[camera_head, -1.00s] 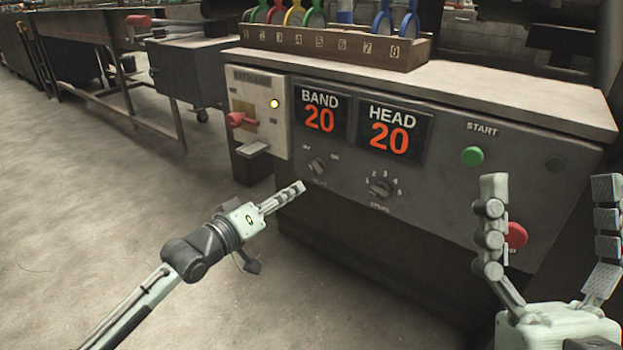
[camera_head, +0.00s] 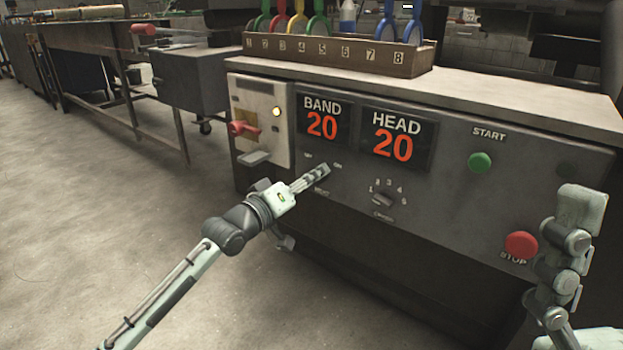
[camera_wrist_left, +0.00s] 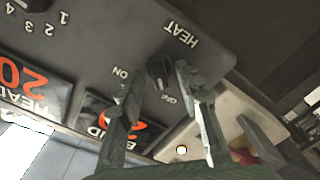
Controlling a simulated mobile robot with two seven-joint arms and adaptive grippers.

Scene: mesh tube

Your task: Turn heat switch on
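The heat switch is a small black knob (camera_wrist_left: 158,72) on the dark panel, between the ON and OFF marks and below the HEAT label in the left wrist view. My left gripper (camera_head: 322,171) is at the knob, which its fingertips mostly hide in the head view. In the left wrist view, my left gripper (camera_wrist_left: 157,78) is open, with one finger on each side of the knob. The right-hand finger looks very close to it; contact is unclear. My right gripper (camera_head: 578,215) is at the head view's right edge, seen side-on, away from the switch.
The machine's panel holds BAND (camera_head: 323,122) and HEAD (camera_head: 398,137) displays, a numbered dial (camera_head: 384,197), a green START button (camera_head: 480,162) and a red STOP button (camera_head: 521,245). A red-handled switch box (camera_head: 262,115) is at left. The floor at left is clear.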

